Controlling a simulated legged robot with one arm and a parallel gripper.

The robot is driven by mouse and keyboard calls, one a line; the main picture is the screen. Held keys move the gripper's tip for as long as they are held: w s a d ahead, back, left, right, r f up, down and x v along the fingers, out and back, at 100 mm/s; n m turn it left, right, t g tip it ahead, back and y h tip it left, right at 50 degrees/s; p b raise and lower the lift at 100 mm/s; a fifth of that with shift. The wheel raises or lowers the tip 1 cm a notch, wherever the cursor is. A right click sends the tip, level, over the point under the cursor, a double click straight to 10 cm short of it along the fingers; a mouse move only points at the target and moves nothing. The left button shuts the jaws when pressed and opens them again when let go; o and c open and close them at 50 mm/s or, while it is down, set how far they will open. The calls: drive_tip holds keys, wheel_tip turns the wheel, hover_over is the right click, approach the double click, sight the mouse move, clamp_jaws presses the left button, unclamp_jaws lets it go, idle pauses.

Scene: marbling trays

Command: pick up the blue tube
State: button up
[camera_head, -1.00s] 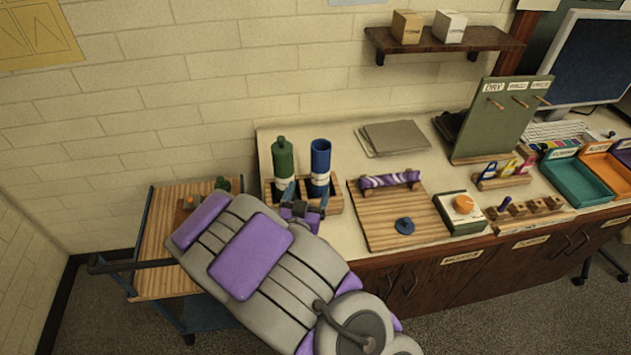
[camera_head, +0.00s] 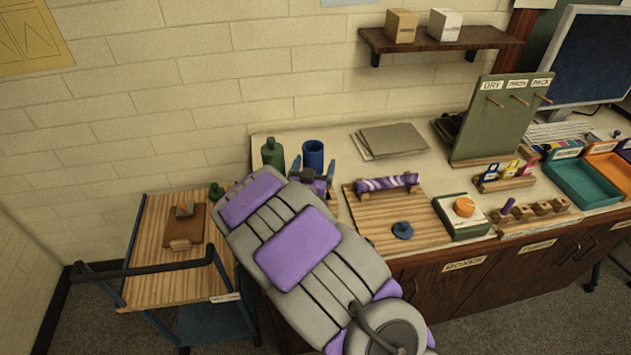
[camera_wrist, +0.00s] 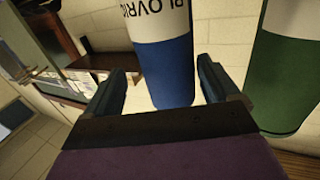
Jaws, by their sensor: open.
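The blue tube (camera_head: 313,155) stands upright on the back left of the counter, its lower part hidden behind my arm and gripper. In the wrist view the blue tube (camera_wrist: 170,70), with a white label, shows beyond and between the two open fingers of my gripper (camera_wrist: 163,85). I cannot tell whether a finger touches it. In the head view my gripper (camera_head: 312,168) is at the tube, its dark fingers on either side of it in the picture. My gripper holds nothing.
A green bottle (camera_head: 272,154) stands close to the left of the blue tube, also in the wrist view (camera_wrist: 285,75). A wooden board (camera_head: 385,232) with a purple marbled roll (camera_head: 386,182) lies to the right. A wooden cart (camera_head: 165,275) stands at the left. A shelf (camera_head: 440,43) hangs above.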

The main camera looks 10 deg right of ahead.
drive_tip(key=shift+w+a+r+b, duration=0.1)
drive_tip(key=shift+w+b, duration=0.25)
drive_tip(key=shift+w, duration=0.65)
drive_tip(key=shift+w+a+r+b, duration=0.1)
drive_tip(key=shift+w+b, duration=0.25)
drive_tip(key=shift+w, duration=0.6)
drive_tip(key=shift+w+d, duration=0.45)
drive_tip(key=shift+d, duration=0.55)
drive_tip(key=shift+a, duration=0.6)
drive_tip(key=c, duration=0.6)
drive_tip(key=shift+d, duration=0.4)
drive_tip(key=c, duration=0.8)
drive_tip(key=shift+c, duration=0.2)
